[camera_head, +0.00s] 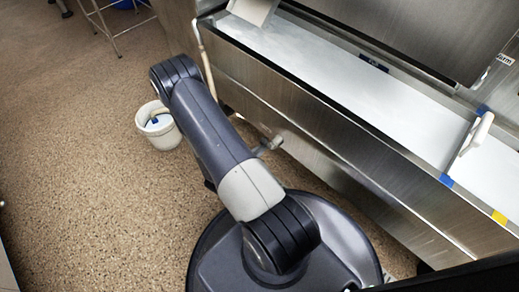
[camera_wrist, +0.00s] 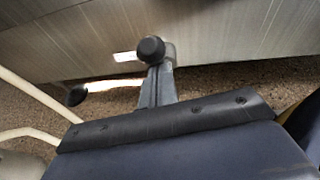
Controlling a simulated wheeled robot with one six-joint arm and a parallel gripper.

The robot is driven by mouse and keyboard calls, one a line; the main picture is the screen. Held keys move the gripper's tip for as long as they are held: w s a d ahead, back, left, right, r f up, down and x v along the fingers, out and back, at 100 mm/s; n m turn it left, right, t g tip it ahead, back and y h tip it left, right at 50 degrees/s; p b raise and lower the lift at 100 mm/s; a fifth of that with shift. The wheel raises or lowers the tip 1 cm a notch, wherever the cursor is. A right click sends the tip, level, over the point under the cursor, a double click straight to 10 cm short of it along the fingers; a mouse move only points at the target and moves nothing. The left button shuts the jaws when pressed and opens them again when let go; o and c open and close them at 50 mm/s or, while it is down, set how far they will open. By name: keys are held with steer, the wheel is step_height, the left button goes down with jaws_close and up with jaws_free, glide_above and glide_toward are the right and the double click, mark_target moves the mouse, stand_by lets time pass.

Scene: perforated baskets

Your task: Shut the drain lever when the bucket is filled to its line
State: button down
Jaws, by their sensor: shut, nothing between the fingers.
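The white bucket (camera_head: 158,128) stands upright on the floor left of my arm, with something blue at its inside. I cannot make out its fill line or water level. A small metal drain fitting (camera_head: 268,145) sticks out below the steel unit, right of my arm. My gripper (camera_wrist: 161,75) shows in the wrist view as narrow grey fingers, shut together and empty. A round black knob (camera_wrist: 150,50) shows right at their tips; it looks like the drain lever's, and I cannot tell whether they touch. In the head view my gripper is hidden behind my arm.
The long steel unit (camera_head: 330,140) fills the right side, with a white-handled basket part (camera_head: 482,130) on top. A pale hose (camera_head: 205,60) hangs at its left end. A metal rack (camera_head: 110,30) stands at the far left. The speckled floor (camera_head: 70,190) at left is clear.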

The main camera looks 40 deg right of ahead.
mark_target(266, 139)
steer(key=shift+d+r+y+p, duration=0.15)
steer(key=shift+r+y+p, duration=0.15)
steer(key=shift+y, duration=0.2)
steer(key=shift+d+r+y+p, duration=0.75)
steer(key=shift+d+y+p, duration=0.15)
steer(key=shift+y+p, duration=0.3)
steer(key=shift+w+d+r+m+g+y, duration=0.1)
steer(key=shift+d+r+m+g+y, duration=0.1)
steer(key=shift+d+m+g+y, duration=0.15)
steer(key=shift+d+r, duration=0.1)
steer(key=shift+d, duration=0.3)
steer(key=shift+w+d+r, duration=0.1)
steer(key=shift+r, duration=0.05)
